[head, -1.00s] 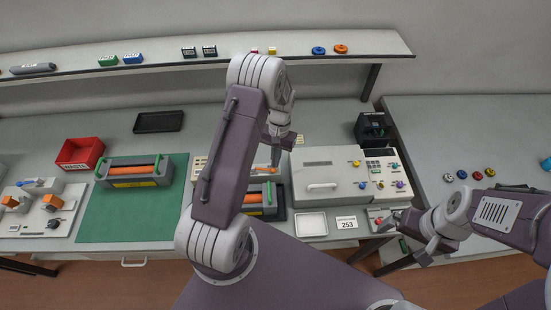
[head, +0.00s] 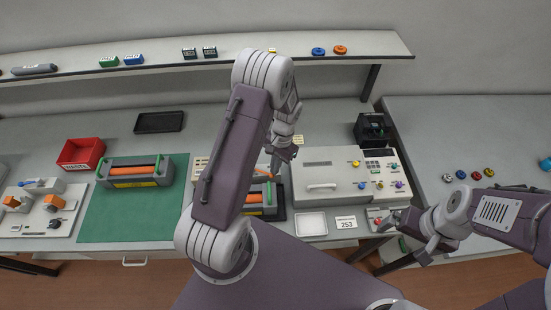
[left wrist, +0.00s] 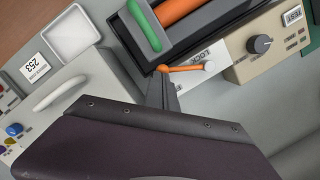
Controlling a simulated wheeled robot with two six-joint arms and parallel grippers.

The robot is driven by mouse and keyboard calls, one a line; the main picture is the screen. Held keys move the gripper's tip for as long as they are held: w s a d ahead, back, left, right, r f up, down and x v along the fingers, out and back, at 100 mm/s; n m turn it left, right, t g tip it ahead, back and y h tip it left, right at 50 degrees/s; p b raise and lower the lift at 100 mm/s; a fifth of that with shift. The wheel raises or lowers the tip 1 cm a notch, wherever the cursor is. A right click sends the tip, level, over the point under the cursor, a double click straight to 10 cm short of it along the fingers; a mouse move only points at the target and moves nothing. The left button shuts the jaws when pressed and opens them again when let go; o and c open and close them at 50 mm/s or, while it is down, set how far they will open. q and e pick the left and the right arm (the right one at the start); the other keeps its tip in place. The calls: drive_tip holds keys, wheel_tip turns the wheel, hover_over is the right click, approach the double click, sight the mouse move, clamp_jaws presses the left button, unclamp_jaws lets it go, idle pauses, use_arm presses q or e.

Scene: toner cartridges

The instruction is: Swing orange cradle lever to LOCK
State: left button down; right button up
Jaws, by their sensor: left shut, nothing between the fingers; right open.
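The orange lever (head: 262,171) shows beside my left gripper (head: 273,177) in the head view, partly behind my left arm. In the left wrist view the orange lever (left wrist: 185,69) runs from a pale round pivot to a rounded end at my left fingertips (left wrist: 162,80). A white plate marked LOCK (left wrist: 205,56) lies by the pivot. The left fingers are shut with nothing between them, touching or very close to the lever's end. The cradle (left wrist: 150,47) beside it holds a cartridge with an orange roller and green handle. My right gripper (head: 403,239) is open and empty at the front edge.
A pale machine (head: 325,163) with coloured knobs stands right of the cradle. A white tray (head: 312,224) and a 253 card (head: 346,223) lie in front of it. A dial box (left wrist: 262,45) adjoins the LOCK plate. A second cartridge (head: 135,171) lies on the green mat (head: 120,215).

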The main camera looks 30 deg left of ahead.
use_arm(q)
drive_tip(key=shift+s+d+m, duration=0.1)
drive_tip(key=shift+s+m, duration=0.55)
drive_tip(key=shift+m, duration=0.25)
drive_tip(key=shift+s, duration=0.55)
use_arm(e)
drive_tip(key=shift+s+r, duration=0.25)
drive_tip(key=shift+s, duration=0.3)
drive_tip(key=shift+d, duration=0.1)
use_arm(q)
drive_tip(key=shift+w+a, duration=0.2)
drive_tip(key=shift+w, duration=0.15)
drive_tip(key=shift+w+a, duration=0.3)
drive_tip(key=shift+w, duration=0.05)
use_arm(e)
drive_tip(key=shift+r, duration=0.1)
use_arm(q)
drive_tip(key=shift+p, duration=0.3)
